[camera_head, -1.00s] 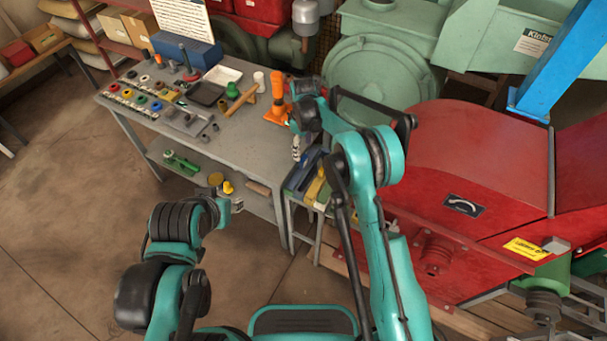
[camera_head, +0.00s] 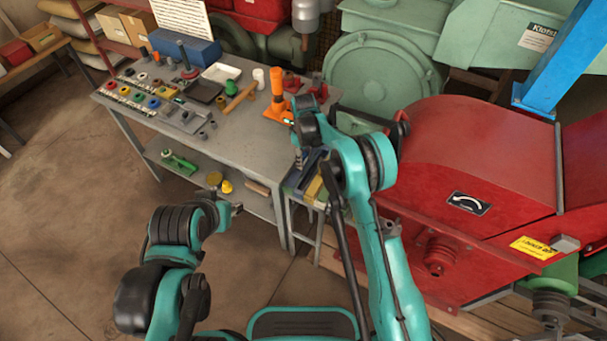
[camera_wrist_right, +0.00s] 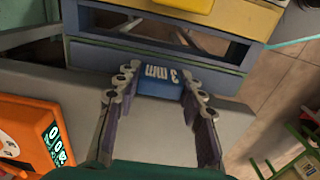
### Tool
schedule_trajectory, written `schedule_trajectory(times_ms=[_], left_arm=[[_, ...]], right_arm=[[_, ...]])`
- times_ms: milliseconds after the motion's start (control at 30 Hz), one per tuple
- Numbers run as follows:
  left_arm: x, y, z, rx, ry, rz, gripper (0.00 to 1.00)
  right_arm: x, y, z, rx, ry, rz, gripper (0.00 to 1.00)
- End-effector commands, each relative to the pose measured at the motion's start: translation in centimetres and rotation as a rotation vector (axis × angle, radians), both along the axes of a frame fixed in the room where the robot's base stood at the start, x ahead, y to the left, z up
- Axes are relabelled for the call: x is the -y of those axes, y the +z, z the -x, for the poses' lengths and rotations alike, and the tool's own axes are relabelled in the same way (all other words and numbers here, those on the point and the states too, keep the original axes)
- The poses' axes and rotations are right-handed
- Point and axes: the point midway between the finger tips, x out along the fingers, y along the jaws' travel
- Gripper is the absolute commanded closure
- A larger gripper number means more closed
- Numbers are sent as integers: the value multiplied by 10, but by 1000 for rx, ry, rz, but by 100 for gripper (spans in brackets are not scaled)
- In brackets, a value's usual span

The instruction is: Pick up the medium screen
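A blue handle block marked "3 MM" (camera_wrist_right: 160,84) sits on the front edge of a blue screen (camera_wrist_right: 150,55) in the right wrist view. My right gripper (camera_wrist_right: 159,90) is open, with one finger on each side of this block; a gap seems to show at each side. Behind it lies a yellow screen (camera_wrist_right: 170,22). In the head view my right gripper (camera_head: 300,158) is over the small screen rack (camera_head: 292,188), and my arm hides part of the rack. My left gripper (camera_head: 237,208) is low beside the bench, too small to read.
The grey workbench (camera_head: 235,130) holds several tools and parts, with an orange device (camera_head: 278,105) close to my right arm; it also shows in the wrist view (camera_wrist_right: 35,140). The red mill (camera_head: 470,160) stands right of the rack. Floor at left is clear.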

Motion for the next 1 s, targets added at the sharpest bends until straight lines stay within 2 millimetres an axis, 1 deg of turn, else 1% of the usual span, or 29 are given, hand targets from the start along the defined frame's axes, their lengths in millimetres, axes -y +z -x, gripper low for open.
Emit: schedule_trajectory(times_ms=[33, 67, 100, 400, 567, 667, 767, 1000], left_arm=[[0, 0, 0, 0, 0, 0, 61], [0, 0, 0, 0, 0, 0, 61], [0, 0, 0, 0, 0, 0, 61], [0, 0, 0, 0, 0, 0, 61], [0, 4, 0, 0, 0, 0, 61], [0, 9, 0, 0, 0, 0, 61], [0, 15, 0, 0, 0, 0, 61], [0, 31, 0, 0, 0, 0, 61]], right_arm=[[0, 0, 0, 0, 0, 0, 86], [0, 0, 0, 0, 0, 0, 94], [0, 0, 0, 0, 0, 0, 95], [0, 1, 0, 0, 0, 0, 96], [0, 11, 0, 0, 0, 0, 96], [0, 24, 0, 0, 0, 0, 96], [0, 41, 0, 0, 0, 0, 96], [0, 89, 0, 0, 0, 0, 96]])
